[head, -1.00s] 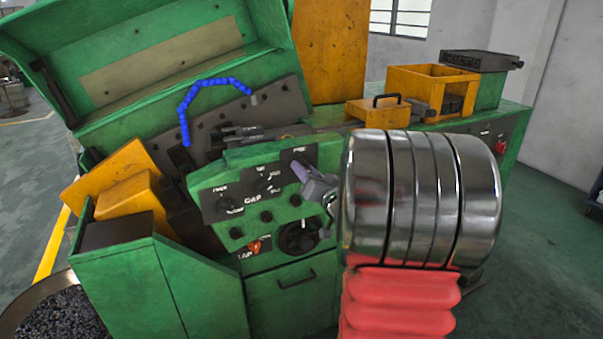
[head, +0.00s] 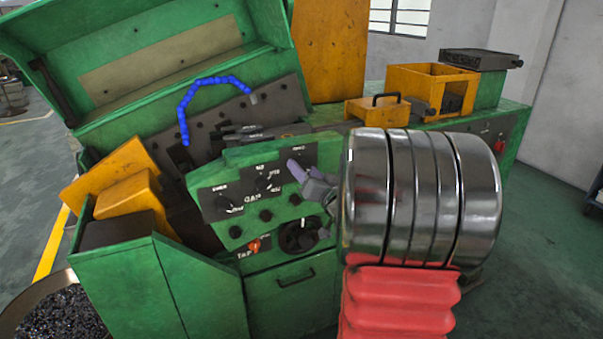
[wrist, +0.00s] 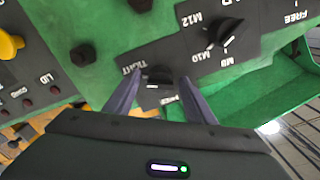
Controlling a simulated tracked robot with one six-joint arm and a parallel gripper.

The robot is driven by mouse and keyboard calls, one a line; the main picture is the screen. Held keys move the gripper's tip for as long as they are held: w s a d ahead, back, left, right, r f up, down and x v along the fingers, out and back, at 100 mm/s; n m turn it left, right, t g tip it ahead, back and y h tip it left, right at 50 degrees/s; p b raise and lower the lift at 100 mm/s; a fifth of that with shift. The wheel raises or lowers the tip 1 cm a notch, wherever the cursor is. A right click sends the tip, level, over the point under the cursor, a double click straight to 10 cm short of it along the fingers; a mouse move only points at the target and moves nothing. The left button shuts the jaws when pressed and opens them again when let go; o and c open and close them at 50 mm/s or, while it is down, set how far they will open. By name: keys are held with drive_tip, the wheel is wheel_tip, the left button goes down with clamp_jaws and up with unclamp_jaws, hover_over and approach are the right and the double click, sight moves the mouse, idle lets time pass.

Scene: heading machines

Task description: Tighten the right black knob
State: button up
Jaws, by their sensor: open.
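The right black knob (wrist: 158,76) sits on the dark label plate with TIGHT printed beside it. In the head view it is hidden behind my gripper (head: 297,171) at the plate's right end. In the wrist view my gripper (wrist: 161,84) is open, with one finger on either side of this knob. A gap shows between the fingers and the knob; I cannot tell whether the tips reach past its face. The middle knob (wrist: 228,35), marked M12, M10 and M8, is up and right of it. It also shows in the head view (head: 266,184).
The left knob (head: 228,205) is on the same plate. Several small black knobs, a large dial (head: 299,237) and an orange-red switch (head: 254,245) are below. A blue segmented hose (head: 206,85) and yellow block (head: 377,111) are behind. My arm covers the panel's right side.

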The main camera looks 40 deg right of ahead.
drive_tip(key=v, duration=1.3)
drive_tip(key=shift+s+a, duration=0.15)
drive_tip(key=shift+s, duration=0.2)
drive_tip(key=shift+w, duration=0.15)
drive_tip(key=w+a+n+g, duration=0.25)
drive_tip(key=a+g, duration=0.45)
drive_tip(key=a, duration=0.7)
drive_tip(key=s+a+f+n+g+y, duration=0.2)
drive_tip(key=s+a+n, duration=0.1)
drive_tip(key=s+a, duration=0.4)
drive_tip(key=s+a+f+n+g+y, duration=0.2)
drive_tip(key=s+a, duration=0.5)
drive_tip(key=a, duration=0.6)
drive_tip(key=shift+f+n+g+y, duration=0.4)
drive_tip(key=shift+n+y, duration=0.1)
drive_tip(key=shift+n, duration=0.25)
drive_tip(key=shift+w, duration=0.1)
drive_tip(key=shift+c, duration=0.6)
